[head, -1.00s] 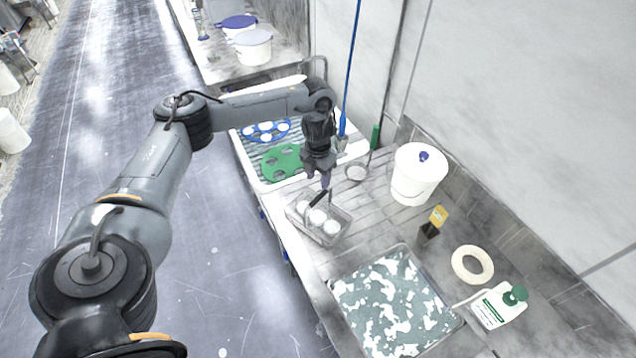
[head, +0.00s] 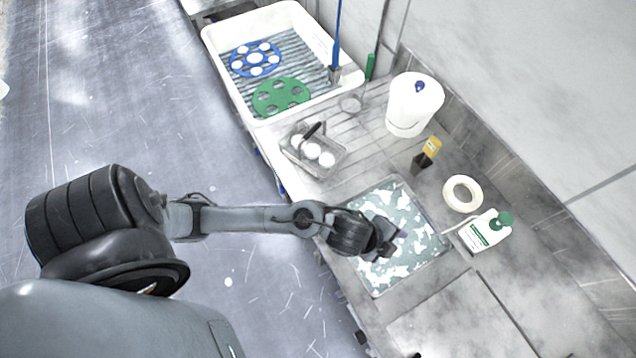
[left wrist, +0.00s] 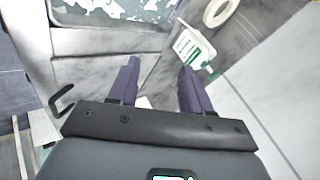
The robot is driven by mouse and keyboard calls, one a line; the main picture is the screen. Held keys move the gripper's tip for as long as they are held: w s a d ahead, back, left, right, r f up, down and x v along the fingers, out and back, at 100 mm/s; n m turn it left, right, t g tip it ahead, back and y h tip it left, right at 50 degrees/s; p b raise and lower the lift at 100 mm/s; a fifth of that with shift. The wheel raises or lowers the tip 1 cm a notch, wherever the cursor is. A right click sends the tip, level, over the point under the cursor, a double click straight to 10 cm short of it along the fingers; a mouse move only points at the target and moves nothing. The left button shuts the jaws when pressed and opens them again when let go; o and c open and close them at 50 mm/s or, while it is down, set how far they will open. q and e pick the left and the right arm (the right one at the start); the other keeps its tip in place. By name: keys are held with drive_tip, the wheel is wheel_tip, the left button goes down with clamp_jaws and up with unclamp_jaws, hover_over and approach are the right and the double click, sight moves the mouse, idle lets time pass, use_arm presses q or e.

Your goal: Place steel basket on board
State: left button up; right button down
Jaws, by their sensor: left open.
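The steel basket (head: 328,170), a wire basket with a dark handle and several white round pieces in it, sits upright on the grooved grey drainboard (head: 352,132). My left gripper (head: 392,240) is well to the lower right of the basket, over the green-and-white speckled basin (head: 427,270). In the left wrist view its two purple fingers (left wrist: 158,85) are spread with nothing between them. The basket is not visible in the left wrist view. My right gripper is in neither view.
A white tub (head: 222,60) with a blue disc (head: 243,61) and a green disc (head: 281,86) stands beyond the basket. A white bucket (head: 413,108), dark yellow-topped bottle (head: 421,162), cream ring (head: 449,193) and white bottle (head: 484,233) line the right. The front counter panel (head: 455,325) is bare.

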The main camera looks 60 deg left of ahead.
use_arm(q)
drive_tip(key=s+a+n+g+y, duration=0.2)
drive_tip(key=s+a+n+g, duration=0.2)
drive_tip(key=s+a+n, duration=0.7)
drive_tip(key=s+n, duration=0.3)
drive_tip(key=shift+s+f+y, duration=0.2)
drive_tip(key=shift+f+y, duration=0.1)
drive_tip(key=shift+y, duration=0.1)
drive_tip(key=shift+a+r, duration=0.1)
wheel_tip(320, 180, up, 13)
drive_tip(key=p, duration=1.2)
drive_tip(key=shift+f+p, duration=0.2)
drive_tip(key=shift+p, duration=0.15)
